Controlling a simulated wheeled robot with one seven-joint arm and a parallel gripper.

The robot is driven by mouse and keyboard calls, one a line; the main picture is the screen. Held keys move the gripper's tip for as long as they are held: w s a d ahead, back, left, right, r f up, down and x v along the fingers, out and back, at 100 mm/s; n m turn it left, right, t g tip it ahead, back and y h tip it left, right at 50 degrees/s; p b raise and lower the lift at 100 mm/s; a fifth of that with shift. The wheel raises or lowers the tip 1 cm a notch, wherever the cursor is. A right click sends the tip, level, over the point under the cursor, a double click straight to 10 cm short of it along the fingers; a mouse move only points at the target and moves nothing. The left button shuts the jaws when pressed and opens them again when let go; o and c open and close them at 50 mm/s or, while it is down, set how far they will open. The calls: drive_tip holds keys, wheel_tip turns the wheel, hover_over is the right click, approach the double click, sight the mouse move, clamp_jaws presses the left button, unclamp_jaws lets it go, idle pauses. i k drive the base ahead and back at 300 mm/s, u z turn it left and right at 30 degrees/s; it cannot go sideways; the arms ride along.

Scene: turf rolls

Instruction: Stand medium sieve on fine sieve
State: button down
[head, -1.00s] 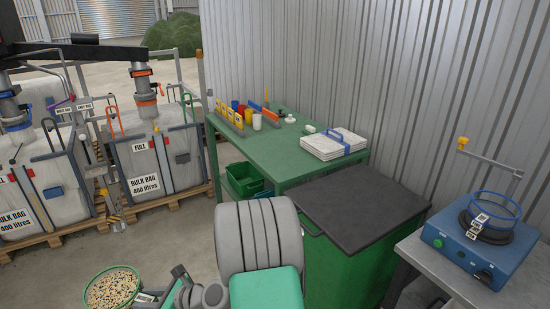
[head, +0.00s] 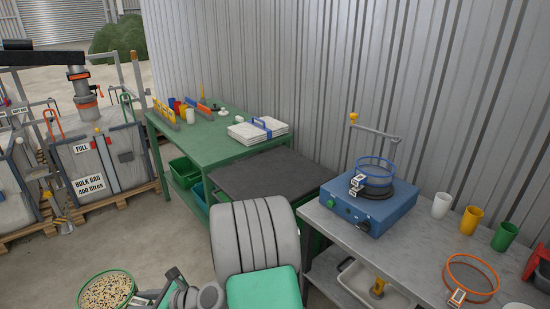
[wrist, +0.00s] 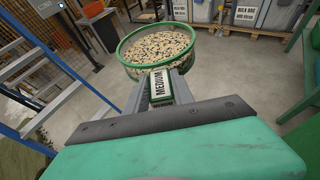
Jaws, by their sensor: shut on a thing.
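The medium sieve (wrist: 158,48) is a round green-rimmed sieve full of mixed seeds, with a tab marked MEDIUM (wrist: 161,86). My gripper (wrist: 163,92) is shut on that tab and holds the sieve out level, clear of the floor. In the head view the sieve (head: 107,290) is at the lower left. A blue ring sieve (head: 376,165), probably the fine sieve, sits on a dark ring on a blue shaker box (head: 372,208). Its label is too small to read. My gripper is well away from it.
The grey bench (head: 415,237) bears the shaker, white, yellow and green cups and an orange ring sieve (head: 471,277). A bent rod (head: 375,131) stands behind the shaker. A dark-topped bin (head: 265,178) and green table (head: 200,140) lie left of it. Floor at left is open.

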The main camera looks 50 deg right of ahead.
sight(377, 170)
drive_tip(key=z, duration=1.6)
drive_tip(key=i, duration=1)
drive_tip(key=z, duration=0.05)
